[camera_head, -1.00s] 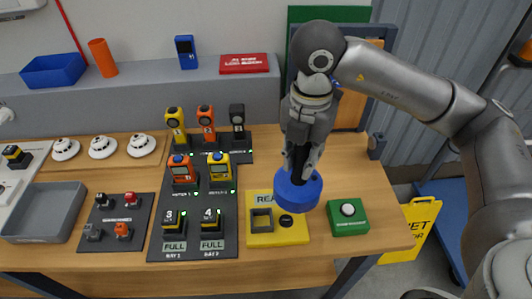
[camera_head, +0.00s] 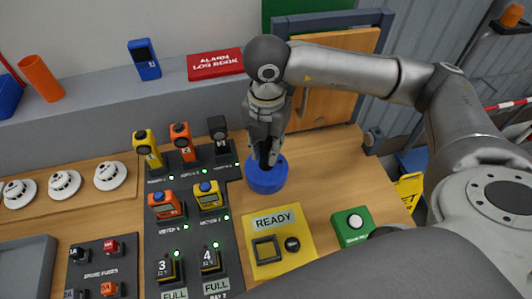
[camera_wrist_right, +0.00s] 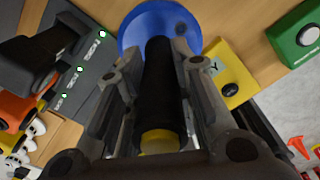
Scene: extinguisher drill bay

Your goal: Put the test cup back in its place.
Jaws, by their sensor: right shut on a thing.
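The test cup, a blue round cup (camera_head: 266,178) on a black handle, is at the tabletop behind the yellow READY pad (camera_head: 268,264). My right gripper (camera_head: 264,148) is shut on the black handle, above the blue part. In the right wrist view the blue cup (camera_wrist_right: 145,28) shows beyond the fingers. The black handle (camera_wrist_right: 160,85), with a yellow end, lies between them. The cup looks about upright; I cannot tell whether it touches the table. The pad bears a square frame and a dark round knob. My left gripper is not in view.
A dark charging board (camera_head: 232,262) with several orange, yellow and black devices stands left of the cup. A green button box (camera_head: 352,226) is to the right. A red log book (camera_head: 215,63) lies on the ledge behind. Bare wood (camera_head: 318,180) is right of the cup.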

